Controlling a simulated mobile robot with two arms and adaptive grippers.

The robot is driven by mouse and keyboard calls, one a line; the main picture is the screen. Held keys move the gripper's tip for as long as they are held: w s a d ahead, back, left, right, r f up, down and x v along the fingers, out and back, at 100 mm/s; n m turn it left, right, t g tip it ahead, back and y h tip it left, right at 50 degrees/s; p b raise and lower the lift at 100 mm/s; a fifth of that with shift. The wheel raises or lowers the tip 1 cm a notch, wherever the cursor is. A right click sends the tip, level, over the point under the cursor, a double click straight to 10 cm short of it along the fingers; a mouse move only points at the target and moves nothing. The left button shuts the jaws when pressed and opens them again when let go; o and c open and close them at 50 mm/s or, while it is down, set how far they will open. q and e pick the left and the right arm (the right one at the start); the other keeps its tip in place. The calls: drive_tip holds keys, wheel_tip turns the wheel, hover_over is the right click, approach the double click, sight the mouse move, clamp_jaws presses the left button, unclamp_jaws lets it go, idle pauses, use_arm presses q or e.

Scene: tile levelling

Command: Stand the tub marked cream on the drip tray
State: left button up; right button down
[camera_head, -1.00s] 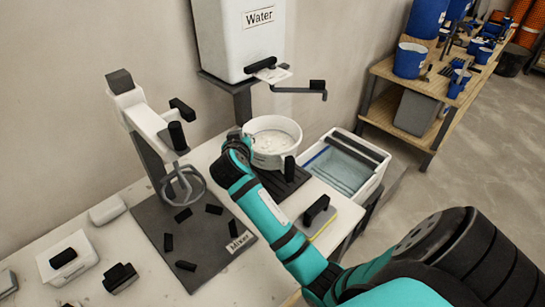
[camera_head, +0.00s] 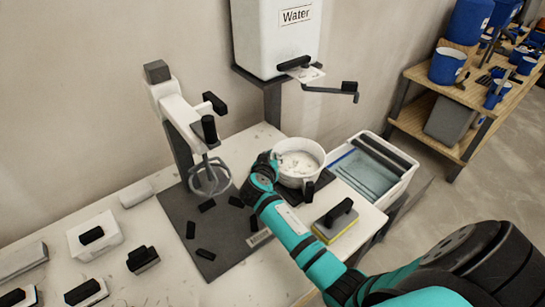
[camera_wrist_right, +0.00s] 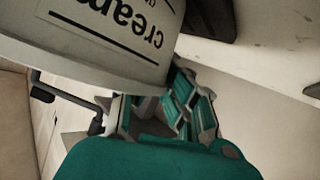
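The tub marked cream (camera_head: 298,163) is white, round and upright, with pale contents and a dark handle at its front. It is over the dark drip tray (camera_head: 322,181) under the water container's tap; I cannot tell whether it touches the tray. My right gripper (camera_head: 264,166) is at the tub's left side and looks shut on it; the contact is hidden. In the right wrist view the tub's wall (camera_wrist_right: 110,35) with its lettering fills the upper left, close to the teal fingers (camera_wrist_right: 172,112). My left gripper is not in view.
The white water container (camera_head: 275,40) stands behind, its lever reaching right. The mixer (camera_head: 190,120) stands left on a dark mat with several black pieces. A black-handled sponge float (camera_head: 336,222) lies in front of the tray. A water bin (camera_head: 372,170) stands to the right.

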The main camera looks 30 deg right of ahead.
drive_tip(key=shift+r, duration=0.2)
drive_tip(key=shift+f, duration=0.15)
drive_tip(key=c, duration=1.5)
unclamp_jaws()
drive_tip(key=shift+s+a, duration=0.1)
drive_tip(key=shift+a, duration=0.05)
drive_tip(key=b+v, duration=0.1)
drive_tip(key=v, duration=1)
drive_tip(key=shift+s+a+r, duration=0.15)
drive_tip(key=shift+s+r, duration=0.1)
drive_tip(key=shift+s, duration=0.05)
